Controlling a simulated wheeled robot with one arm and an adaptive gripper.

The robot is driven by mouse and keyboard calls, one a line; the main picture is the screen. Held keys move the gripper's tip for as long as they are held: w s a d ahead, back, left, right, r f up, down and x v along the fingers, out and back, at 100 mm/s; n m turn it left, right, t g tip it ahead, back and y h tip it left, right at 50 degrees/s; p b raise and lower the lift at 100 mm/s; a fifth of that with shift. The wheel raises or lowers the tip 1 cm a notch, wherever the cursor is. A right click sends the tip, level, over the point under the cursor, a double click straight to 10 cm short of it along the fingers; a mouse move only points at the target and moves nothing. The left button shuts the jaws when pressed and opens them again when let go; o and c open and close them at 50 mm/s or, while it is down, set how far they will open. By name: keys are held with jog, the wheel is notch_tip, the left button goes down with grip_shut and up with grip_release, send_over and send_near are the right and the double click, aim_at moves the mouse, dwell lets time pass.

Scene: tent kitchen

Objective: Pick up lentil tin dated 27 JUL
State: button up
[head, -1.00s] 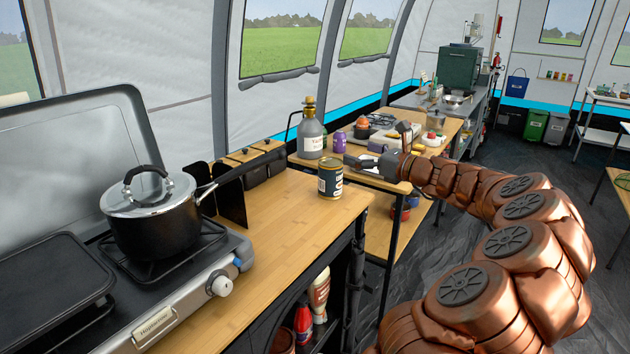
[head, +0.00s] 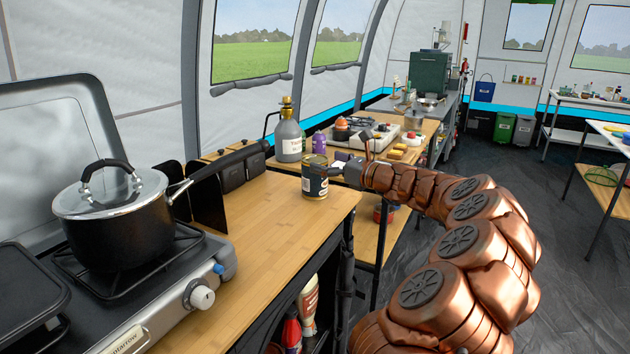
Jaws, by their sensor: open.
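A dark tin with a gold-coloured top (head: 314,180) stands upright near the far right corner of the wooden counter. Its label is too small to read, so I cannot tell its contents or date. My gripper (head: 338,168) is open, just right of and partly behind the tin in the head view. Whether a finger touches the tin cannot be told. The fingers are small and partly hidden here.
A black pot (head: 112,218) stands on the stove (head: 180,290) at left, its handle reaching toward the tin. A large grey bottle (head: 288,138) and a purple container (head: 319,143) stand on the table behind. The counter's front (head: 240,240) is clear.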

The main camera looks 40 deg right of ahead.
aim_at(311, 158)
jog(key=w, duration=0.3)
jog(key=shift+w+f+b, duration=0.3)
jog(key=shift+w+f, duration=0.05)
jog(key=shift+f, duration=0.05)
jog(key=shift+w+r, duration=0.1)
jog(key=shift+w, duration=0.4)
jog(key=c, duration=1.8)
jog(key=shift+r, duration=0.1)
